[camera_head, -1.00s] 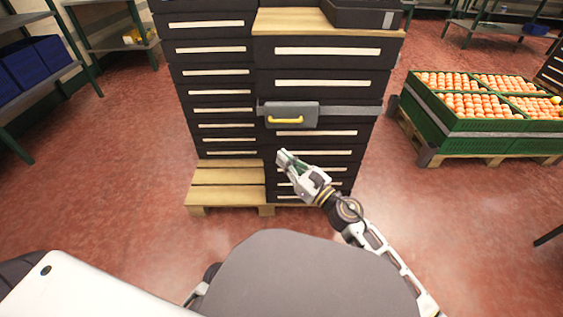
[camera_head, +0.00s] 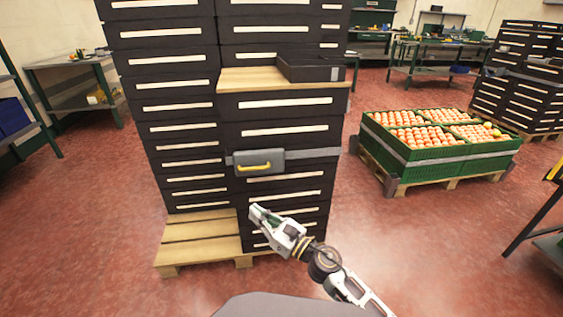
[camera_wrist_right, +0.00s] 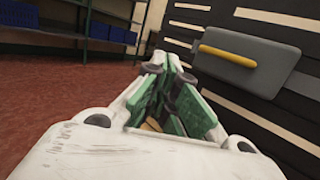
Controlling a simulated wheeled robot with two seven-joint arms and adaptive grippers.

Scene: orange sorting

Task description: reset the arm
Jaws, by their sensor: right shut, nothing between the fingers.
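My right arm reaches in from the bottom right of the head view. Its right gripper (camera_head: 257,213) is shut and empty, in front of the lower drawers of a dark cabinet (camera_head: 281,129). In the right wrist view the green-padded fingers (camera_wrist_right: 176,92) are together with nothing between them. A grey box with a yellow handle (camera_head: 259,163) is on the cabinet front, above and apart from the gripper. It also shows in the right wrist view (camera_wrist_right: 262,62). My left gripper is not in view.
A wooden pallet (camera_head: 200,236) lies at the cabinet's foot. Green crates of oranges (camera_head: 452,162) stand on a pallet to the right. An open dark tray (camera_head: 312,72) sits on the cabinet's wooden top. Red floor is free between the cabinet and crates.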

